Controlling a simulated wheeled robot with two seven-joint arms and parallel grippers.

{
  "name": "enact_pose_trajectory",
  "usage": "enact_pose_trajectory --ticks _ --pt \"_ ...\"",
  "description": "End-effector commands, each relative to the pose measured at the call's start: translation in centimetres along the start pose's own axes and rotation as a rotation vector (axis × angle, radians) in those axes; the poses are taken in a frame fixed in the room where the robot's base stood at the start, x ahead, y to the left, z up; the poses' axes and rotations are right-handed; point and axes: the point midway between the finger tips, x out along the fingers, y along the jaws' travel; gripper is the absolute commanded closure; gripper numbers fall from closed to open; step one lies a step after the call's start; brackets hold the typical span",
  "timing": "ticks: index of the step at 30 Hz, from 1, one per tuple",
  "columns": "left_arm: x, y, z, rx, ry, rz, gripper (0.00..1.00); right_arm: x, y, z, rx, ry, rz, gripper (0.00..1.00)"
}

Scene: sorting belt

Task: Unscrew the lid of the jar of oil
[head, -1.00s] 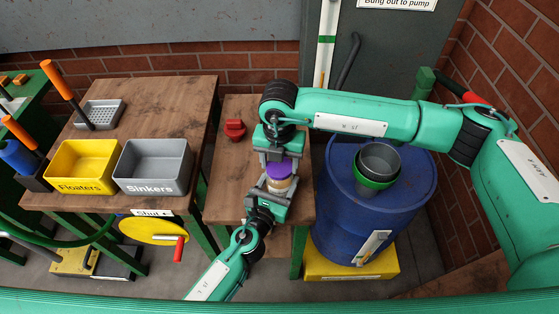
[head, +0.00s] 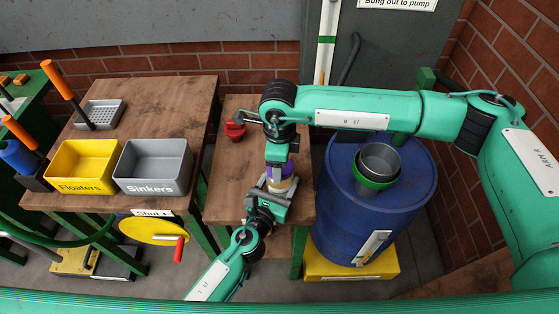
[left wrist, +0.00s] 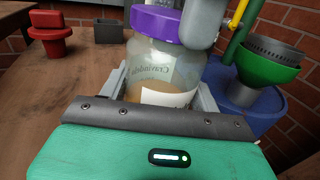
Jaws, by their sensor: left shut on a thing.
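The jar of oil (left wrist: 163,72) is clear glass with a white label, amber oil low inside and a purple lid (left wrist: 157,22). It stands upright over the narrow wooden bench in the head view, where its pale body (head: 281,185) shows. My left gripper (head: 272,192) is shut around the jar's body from the near side. My right gripper (head: 278,163) points down at the lid from above. In the left wrist view one grey finger of it (left wrist: 200,24) overlaps the lid's right side. The other finger is hidden, so its grip is unclear. The lid sits on the jar.
A red object (head: 235,130) stands on the bench (head: 228,180) left of the jar. A blue drum (head: 400,215) with a green-and-grey funnel (head: 378,165) is at the right. Yellow (head: 80,168) and grey (head: 153,167) bins stand on the left table.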

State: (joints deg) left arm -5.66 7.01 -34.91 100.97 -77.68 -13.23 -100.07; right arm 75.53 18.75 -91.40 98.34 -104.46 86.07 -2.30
Motion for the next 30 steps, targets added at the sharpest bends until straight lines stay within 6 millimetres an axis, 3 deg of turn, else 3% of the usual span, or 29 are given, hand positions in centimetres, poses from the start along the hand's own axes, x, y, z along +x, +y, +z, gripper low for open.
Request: enact_pose_trajectory --ticks 24,30 --pt "-0.03 -0.01 -0.03 0.0 0.001 0.0 1.0 -0.13 -0.04 -0.05 -1.329 0.002 -0.001 0.68" --pt "-0.03 -0.01 -0.03 0.0 0.001 0.0 1.0 -0.16 -0.05 -0.03 -1.541 0.001 -0.002 0.68"
